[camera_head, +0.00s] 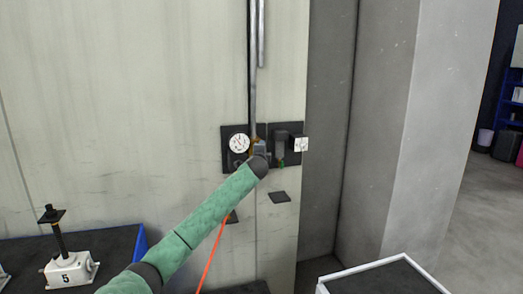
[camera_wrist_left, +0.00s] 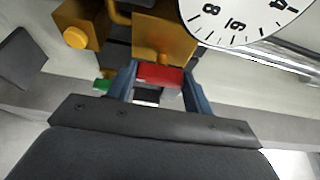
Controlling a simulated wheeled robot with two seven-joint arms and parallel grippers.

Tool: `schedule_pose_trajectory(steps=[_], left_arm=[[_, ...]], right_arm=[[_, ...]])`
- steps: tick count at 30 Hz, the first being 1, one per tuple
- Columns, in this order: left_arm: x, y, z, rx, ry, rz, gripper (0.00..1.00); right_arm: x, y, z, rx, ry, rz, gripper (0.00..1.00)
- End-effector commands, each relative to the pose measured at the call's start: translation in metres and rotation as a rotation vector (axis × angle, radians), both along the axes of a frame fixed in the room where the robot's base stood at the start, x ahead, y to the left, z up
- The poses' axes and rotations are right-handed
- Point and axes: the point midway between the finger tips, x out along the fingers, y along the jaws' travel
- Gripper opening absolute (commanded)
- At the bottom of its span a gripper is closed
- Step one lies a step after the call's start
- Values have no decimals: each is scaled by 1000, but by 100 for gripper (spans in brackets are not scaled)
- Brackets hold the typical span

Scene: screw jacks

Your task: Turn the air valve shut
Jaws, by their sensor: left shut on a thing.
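The air valve shows in the left wrist view as a brass-coloured body (camera_wrist_left: 165,35) with a red handle (camera_wrist_left: 160,74) below it. My left gripper (camera_wrist_left: 160,84) has its two blue-grey fingers on either side of the red handle and is shut on it. In the head view my left arm reaches up to the dark wall panel (camera_head: 228,162), and its wrist hides the gripper and most of the valve. A round white gauge (camera_head: 239,142) sits just left of the wrist; it also shows in the left wrist view (camera_wrist_left: 240,15). My right gripper is not in view.
A grey pipe (camera_head: 253,85) runs up the wall above the panel. A screw jack marked 5 (camera_head: 70,270) stands at lower left. A white-rimmed tray (camera_head: 375,265) is at lower right.

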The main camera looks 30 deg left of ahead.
Motion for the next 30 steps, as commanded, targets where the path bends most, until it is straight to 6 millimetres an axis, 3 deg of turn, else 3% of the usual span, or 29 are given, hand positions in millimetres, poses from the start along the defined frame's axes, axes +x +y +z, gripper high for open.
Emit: schedule_pose_trajectory(steps=[11, 12, 15, 27, 30], left_arm=[[0, -2, -2, 3, 5, -2, 28], [0, -2, -2, 3, 5, -2, 55], [0, -1, -2, 2, 5, -2, 73], [-4, -3, -3, 3, 3, -1, 73], [-13, -7, -4, 3, 3, -1, 73]], right_arm=[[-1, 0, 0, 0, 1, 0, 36], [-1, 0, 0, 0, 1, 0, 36], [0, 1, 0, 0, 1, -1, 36], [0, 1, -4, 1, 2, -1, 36], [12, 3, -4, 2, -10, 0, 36]])
